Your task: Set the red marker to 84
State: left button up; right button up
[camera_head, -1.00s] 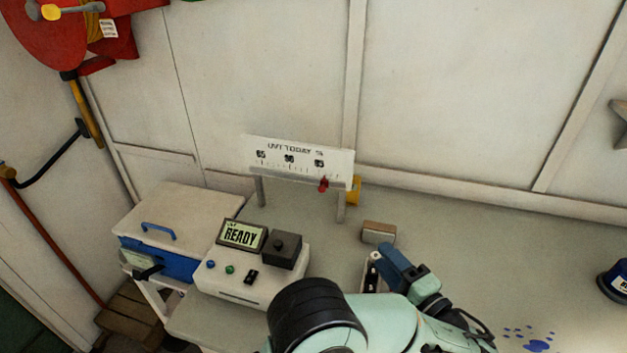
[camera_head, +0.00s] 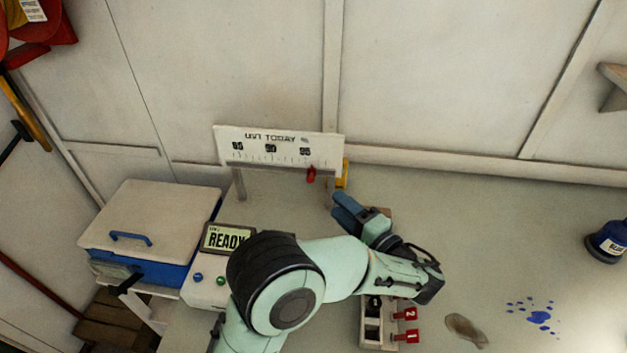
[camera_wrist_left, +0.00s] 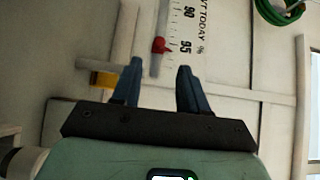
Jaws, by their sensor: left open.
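The red marker (camera_head: 311,174) sits on the rail along the lower edge of the white scale board (camera_head: 228,147), near the "95" mark at its right end. The board reads "UVT TODAY %" and its numbers look like 85, 90 and 95. In the left wrist view the marker (camera_wrist_left: 160,45) shows just beyond the fingertips, close to 95. My left gripper (camera_head: 343,203) is open and empty, below and to the right of the marker, apart from it. In the wrist view its blue fingers (camera_wrist_left: 160,72) stand either side of the marker's line. My right gripper is out of view.
A yellow block (camera_head: 343,173) is by the board's right leg. A box with a "READY" display (camera_head: 226,238) and a blue-and-white cooler (camera_head: 150,225) stand left. A small panel with red tags (camera_head: 372,334) lies in front. A blue bottle (camera_head: 607,243) is far right.

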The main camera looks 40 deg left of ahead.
aim_at(312, 181)
pick_arm(q)
jog(key=p+x, duration=0.1)
jog(key=x, duration=0.9)
jog(key=shift+c, duration=0.2)
